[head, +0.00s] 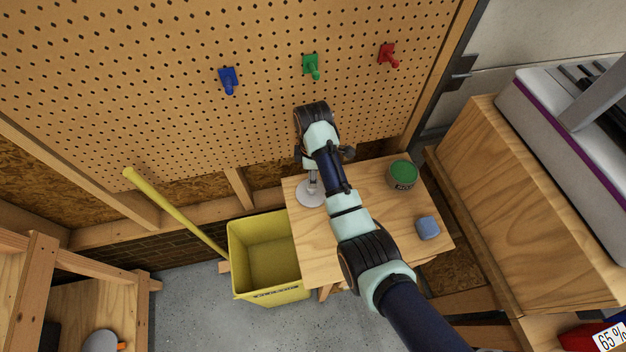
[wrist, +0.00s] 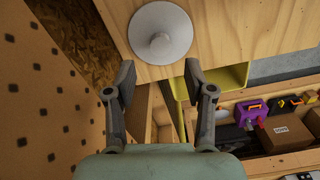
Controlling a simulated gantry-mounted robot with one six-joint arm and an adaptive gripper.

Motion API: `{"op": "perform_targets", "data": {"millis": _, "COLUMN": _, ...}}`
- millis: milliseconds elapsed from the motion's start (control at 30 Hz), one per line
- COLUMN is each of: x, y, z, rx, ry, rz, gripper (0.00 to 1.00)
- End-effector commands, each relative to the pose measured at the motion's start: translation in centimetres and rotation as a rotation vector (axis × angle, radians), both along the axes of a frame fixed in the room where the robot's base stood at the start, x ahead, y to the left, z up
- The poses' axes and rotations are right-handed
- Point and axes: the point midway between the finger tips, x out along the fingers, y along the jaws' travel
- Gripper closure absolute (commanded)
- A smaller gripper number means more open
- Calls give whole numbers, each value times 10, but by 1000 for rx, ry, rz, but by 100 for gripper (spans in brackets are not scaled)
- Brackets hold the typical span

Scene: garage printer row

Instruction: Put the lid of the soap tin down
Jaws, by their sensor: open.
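In the head view my wrist hides most of the gripper. A round tin with a green top (head: 403,174) stands at the table's right side; it looks like the soap tin.
A yellow bin (head: 240,262) stands left of the table. The pegboard (head: 160,90) with blue, green and red pegs rises behind. A wooden cabinet (head: 500,190) stands right.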

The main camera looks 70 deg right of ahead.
Motion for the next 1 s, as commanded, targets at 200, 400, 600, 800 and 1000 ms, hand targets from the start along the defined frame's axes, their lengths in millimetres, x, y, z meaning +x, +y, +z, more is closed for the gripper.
{"op": "perform_targets", "data": {"millis": 200, "x": 0, "y": 0, "z": 33, "rx": 0, "ry": 0, "rz": 0, "gripper": 46}}
{"op": "perform_targets", "data": {"millis": 400, "x": 0, "y": 0, "z": 36, "rx": 0, "ry": 0, "rz": 0, "gripper": 46}}
{"op": "perform_targets", "data": {"millis": 600, "x": 0, "y": 0, "z": 36, "rx": 1, "ry": 0, "rz": 0, "gripper": 46}}
{"op": "perform_targets", "data": {"millis": 800, "x": 9, "y": 8, "z": 35, "rx": -16, "ry": -15, "rz": -4, "gripper": 46}}
{"op": "perform_targets", "data": {"millis": 1000, "x": 100, "y": 127, "z": 58, "rx": -176, "ry": -309, "rz": -92, "gripper": 46}}
